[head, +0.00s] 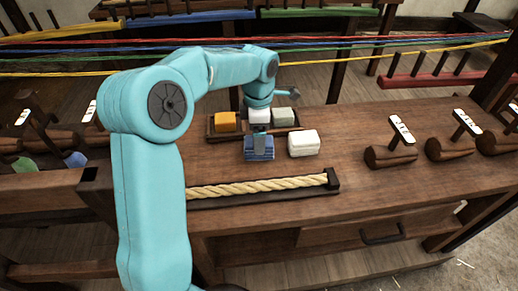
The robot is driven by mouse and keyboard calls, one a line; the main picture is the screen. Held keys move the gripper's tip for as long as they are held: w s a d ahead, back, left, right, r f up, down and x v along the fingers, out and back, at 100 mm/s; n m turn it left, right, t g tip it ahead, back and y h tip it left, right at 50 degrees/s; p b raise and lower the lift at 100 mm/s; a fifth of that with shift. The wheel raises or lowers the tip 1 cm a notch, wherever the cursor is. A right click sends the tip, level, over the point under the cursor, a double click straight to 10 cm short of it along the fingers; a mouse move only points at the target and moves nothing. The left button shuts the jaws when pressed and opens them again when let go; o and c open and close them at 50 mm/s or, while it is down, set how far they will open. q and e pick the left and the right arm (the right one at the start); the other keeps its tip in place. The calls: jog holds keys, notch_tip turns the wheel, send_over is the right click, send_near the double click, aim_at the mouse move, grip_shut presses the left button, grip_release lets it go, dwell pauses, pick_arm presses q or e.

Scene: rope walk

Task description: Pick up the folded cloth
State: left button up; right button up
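A blue folded cloth (259,153) lies on the wooden bench, in front of a small tray. My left arm reaches over from the left, and its gripper (260,136) points down at the top of the blue cloth. The fingers overlap the cloth in the picture. I cannot tell whether they touch it, or whether they are open or shut. A white, soft-edged block or folded piece (303,143) lies just right of the blue cloth. My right gripper is not in view.
The shallow wooden tray (226,136) behind holds an orange block (225,121) and a grey-green block (285,116). A thick rope (260,188) lies in a dark holder in front. Tagged wooden pieces (391,156) stand right. Coloured strands (330,44) cross behind.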

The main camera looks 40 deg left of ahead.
pick_arm(q)
notch_tip(320, 180, down, 6)
jog(key=shift+w+r+b, duration=0.1)
jog(key=shift+r+b, duration=0.1)
jog(key=shift+b, duration=0.1)
jog(key=shift+r, duration=0.1)
jog(key=c, duration=1.1)
